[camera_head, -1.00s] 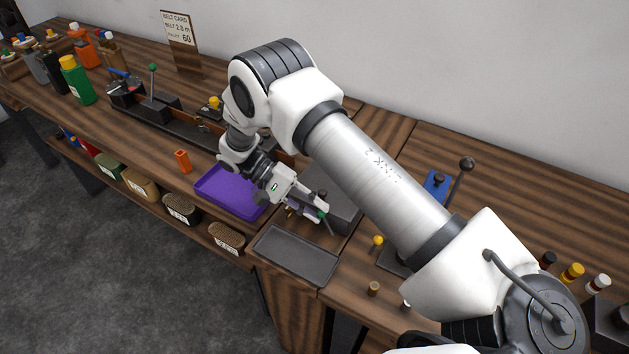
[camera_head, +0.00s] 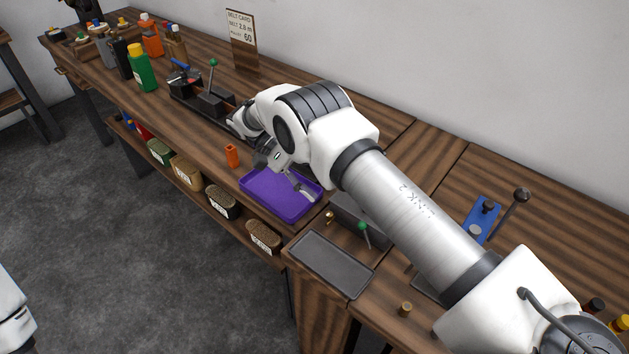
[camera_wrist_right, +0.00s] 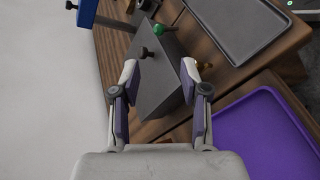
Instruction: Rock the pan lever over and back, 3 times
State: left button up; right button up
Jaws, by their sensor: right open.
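A lever with a green knob (camera_head: 362,227) stands at the front of a grey box (camera_head: 345,208), beside a shallow dark grey pan (camera_head: 328,264). In the right wrist view the green knob (camera_wrist_right: 159,29) shows beyond the box (camera_wrist_right: 160,80), near the pan (camera_wrist_right: 238,35). I cannot tell from one view how far it leans. My right gripper (camera_head: 300,188) is over the purple tray, left of the lever and apart from it. In the wrist view its two fingers (camera_wrist_right: 160,80) are spread with nothing held between them. My left gripper is not in view.
The purple tray (camera_head: 262,203) lies beside the box. An orange block (camera_head: 232,156) stands left of it. A second green-knobbed lever (camera_head: 213,64) is on a black device farther back. A small brass knob (camera_head: 329,216) and a blue plate (camera_head: 480,222) are near the box.

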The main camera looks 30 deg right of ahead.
aim_at(366, 236)
jog(key=k+j, duration=0.3)
jog(key=k, duration=0.15)
jog(key=k+j, duration=0.35)
jog(key=k, duration=0.1)
